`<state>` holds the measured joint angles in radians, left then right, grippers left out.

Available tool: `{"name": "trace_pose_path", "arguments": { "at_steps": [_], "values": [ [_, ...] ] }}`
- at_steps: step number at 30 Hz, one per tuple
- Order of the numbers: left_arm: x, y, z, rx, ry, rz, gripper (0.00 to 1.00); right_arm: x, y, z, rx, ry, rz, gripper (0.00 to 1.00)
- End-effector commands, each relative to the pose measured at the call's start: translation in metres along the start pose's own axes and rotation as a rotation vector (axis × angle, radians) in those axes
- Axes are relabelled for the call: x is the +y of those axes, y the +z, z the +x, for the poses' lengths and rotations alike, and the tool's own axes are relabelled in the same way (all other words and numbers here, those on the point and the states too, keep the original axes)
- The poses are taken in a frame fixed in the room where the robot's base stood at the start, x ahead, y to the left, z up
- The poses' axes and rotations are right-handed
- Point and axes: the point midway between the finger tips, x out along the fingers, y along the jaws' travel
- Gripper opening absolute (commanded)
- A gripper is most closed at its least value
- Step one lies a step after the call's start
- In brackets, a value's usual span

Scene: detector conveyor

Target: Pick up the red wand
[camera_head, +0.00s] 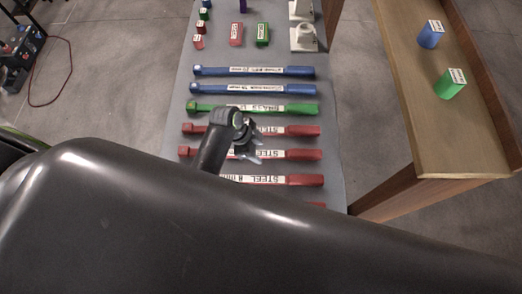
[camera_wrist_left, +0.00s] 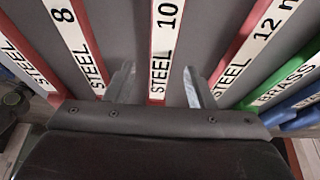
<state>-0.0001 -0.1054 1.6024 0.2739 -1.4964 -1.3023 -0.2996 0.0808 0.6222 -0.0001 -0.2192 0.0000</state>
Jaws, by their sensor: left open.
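Several red wands with white STEEL labels lie in parallel on the grey table, among them an upper one (camera_head: 305,131), one below it (camera_head: 307,155) and a lower one (camera_head: 305,180). My left gripper (camera_head: 255,146) is open over the red wands and hides parts of them. In the left wrist view, its two fingers (camera_wrist_left: 158,88) stand on either side of the red wand labelled STEEL 10 (camera_wrist_left: 165,45), with gaps on both sides. Red wands labelled 8 (camera_wrist_left: 75,45) and 12 (camera_wrist_left: 250,45) lie beside it. My right gripper is not seen.
A green wand (camera_head: 290,108) and two blue wands (camera_head: 300,72) lie beyond the red ones. Small coloured blocks (camera_head: 262,35) and white stands (camera_head: 304,38) are at the back. A wooden shelf (camera_head: 440,120) with blue and green blocks stands at the right.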

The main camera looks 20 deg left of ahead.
Motion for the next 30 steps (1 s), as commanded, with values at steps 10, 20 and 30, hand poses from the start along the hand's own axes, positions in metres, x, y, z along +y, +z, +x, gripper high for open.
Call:
{"name": "trace_pose_path", "arguments": {
  "at_steps": [10, 20, 30],
  "values": [
    [-0.001, 0.0, 0.015, -0.001, -0.002, 0.001, 0.49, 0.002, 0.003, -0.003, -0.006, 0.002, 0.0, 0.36],
    [-0.001, 0.0, 0.015, -0.001, -0.002, 0.001, 0.22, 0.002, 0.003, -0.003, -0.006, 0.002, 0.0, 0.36],
    [-0.001, 0.0, 0.014, 0.0, -0.003, 0.001, 0.0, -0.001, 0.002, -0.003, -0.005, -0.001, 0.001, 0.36]
  ]
}}
